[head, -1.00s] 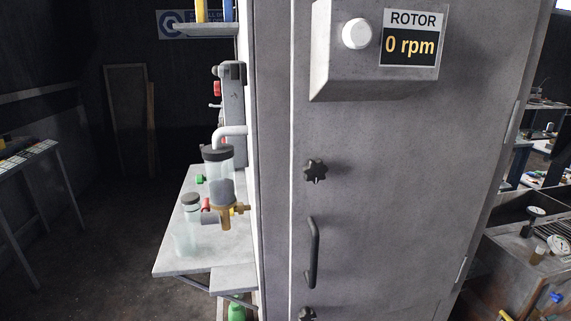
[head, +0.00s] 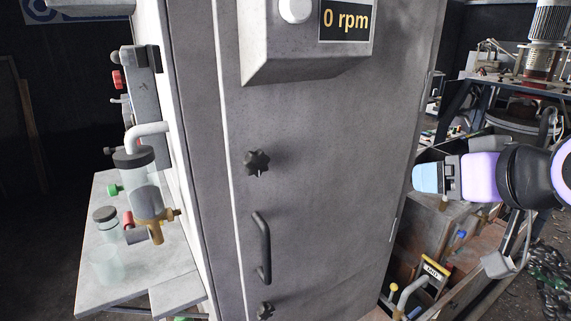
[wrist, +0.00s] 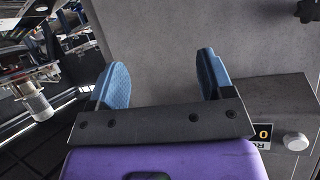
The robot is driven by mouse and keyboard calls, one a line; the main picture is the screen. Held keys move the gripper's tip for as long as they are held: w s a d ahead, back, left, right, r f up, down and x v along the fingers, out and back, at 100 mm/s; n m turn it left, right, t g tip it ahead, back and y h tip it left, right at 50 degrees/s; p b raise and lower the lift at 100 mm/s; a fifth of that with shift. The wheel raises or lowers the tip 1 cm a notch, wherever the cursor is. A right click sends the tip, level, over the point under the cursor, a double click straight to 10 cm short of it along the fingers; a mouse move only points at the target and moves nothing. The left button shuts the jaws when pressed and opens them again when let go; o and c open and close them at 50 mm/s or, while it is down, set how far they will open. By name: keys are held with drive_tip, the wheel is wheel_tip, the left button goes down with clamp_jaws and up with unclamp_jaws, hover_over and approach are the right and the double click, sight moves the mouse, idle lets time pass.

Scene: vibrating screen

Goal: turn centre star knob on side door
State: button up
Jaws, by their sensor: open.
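The grey side door (head: 330,170) fills the middle of the head view. A black star knob (head: 257,163) sits near its left edge, above a black bar handle (head: 262,247); another star knob (head: 264,310) shows below the handle, cut by the picture's edge. The upper knob appears to be the centre one. My gripper (head: 425,178) is right of the door's right edge, well apart from the knobs. In the wrist view my gripper (wrist: 160,82) has its two blue fingers spread with nothing between them. A dark star knob (wrist: 310,11) shows at that view's top right corner.
A grey box with a "0 rpm" display (head: 345,20) juts from the door above the upper knob. A shelf (head: 110,255) with jars and a brass valve stands left. Benches and machinery (head: 500,100) crowd the right. The door face around the knob is clear.

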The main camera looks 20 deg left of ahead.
drive_tip(key=s+a+f+n+y, duration=0.1)
drive_tip(key=s+a+n+y, duration=0.15)
drive_tip(key=a, duration=0.95)
drive_tip(key=n+t+y, duration=0.2)
drive_tip(key=y, duration=0.2)
approach(259, 165)
drive_tip(key=x, duration=1)
drive_tip(key=c, duration=0.9)
